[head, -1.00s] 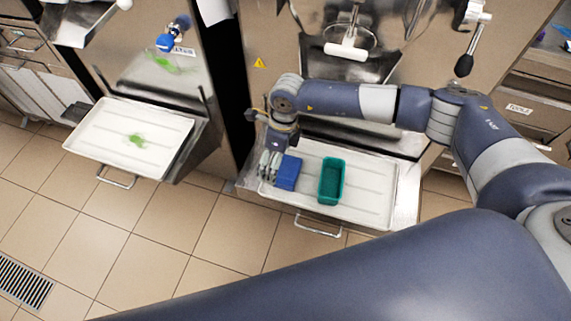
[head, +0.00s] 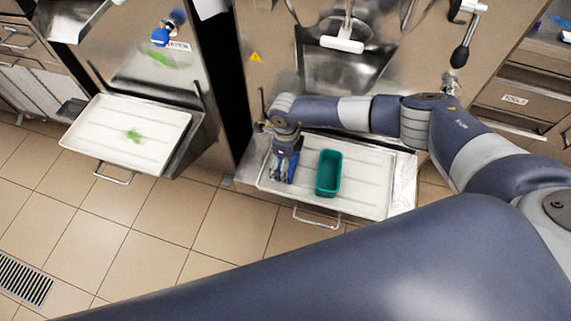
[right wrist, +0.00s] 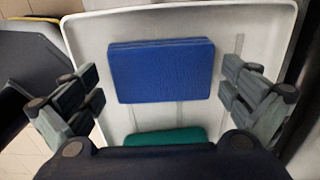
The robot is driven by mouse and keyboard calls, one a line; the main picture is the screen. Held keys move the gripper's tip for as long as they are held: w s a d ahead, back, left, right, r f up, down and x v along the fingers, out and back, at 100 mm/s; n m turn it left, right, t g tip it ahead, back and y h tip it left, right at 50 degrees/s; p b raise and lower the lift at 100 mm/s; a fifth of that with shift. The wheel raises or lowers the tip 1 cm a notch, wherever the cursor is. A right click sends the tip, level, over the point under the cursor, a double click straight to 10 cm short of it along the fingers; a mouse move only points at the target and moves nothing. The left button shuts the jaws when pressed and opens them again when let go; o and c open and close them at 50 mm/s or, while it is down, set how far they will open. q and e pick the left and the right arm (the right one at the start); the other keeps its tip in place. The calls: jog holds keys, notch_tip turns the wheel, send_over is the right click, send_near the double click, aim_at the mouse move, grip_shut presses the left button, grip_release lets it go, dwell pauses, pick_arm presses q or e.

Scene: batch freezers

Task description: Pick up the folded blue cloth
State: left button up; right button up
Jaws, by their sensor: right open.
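The folded blue cloth (right wrist: 162,72) lies flat on the white tray (head: 368,178), seen clearly in the right wrist view. In the head view my right gripper (head: 284,177) covers most of it. My right gripper is open, pointing down above the cloth. In the right wrist view its fingers (right wrist: 165,88) stand wide apart, one on each side of the cloth, with gaps to both edges. They do not appear to touch it. My left gripper is not in view.
A teal bin (head: 329,173) stands on the same tray, right of the cloth; its edge shows in the right wrist view (right wrist: 166,136). A second white tray (head: 100,140) with a green smear is at left. The tray's right part is clear.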

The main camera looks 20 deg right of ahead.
jog(key=shift+f, duration=0.5)
jog(key=c, duration=0.8)
jog(key=shift+o, duration=0.2)
jog(key=shift+r, duration=0.15)
jog(key=shift+r+p, duration=0.85)
jog(key=shift+r, duration=0.05)
jog(key=shift+r+p, duration=0.75)
jog(key=shift+r, duration=0.2)
jog(key=s+a, duration=0.3)
jog(key=a, duration=0.4)
jog(key=s+a+r+p, duration=0.1)
jog(key=s+a, duration=0.2)
jog(key=a, duration=0.4)
jog(key=shift+s+a, duration=0.25)
jog(key=shift+a, duration=0.1)
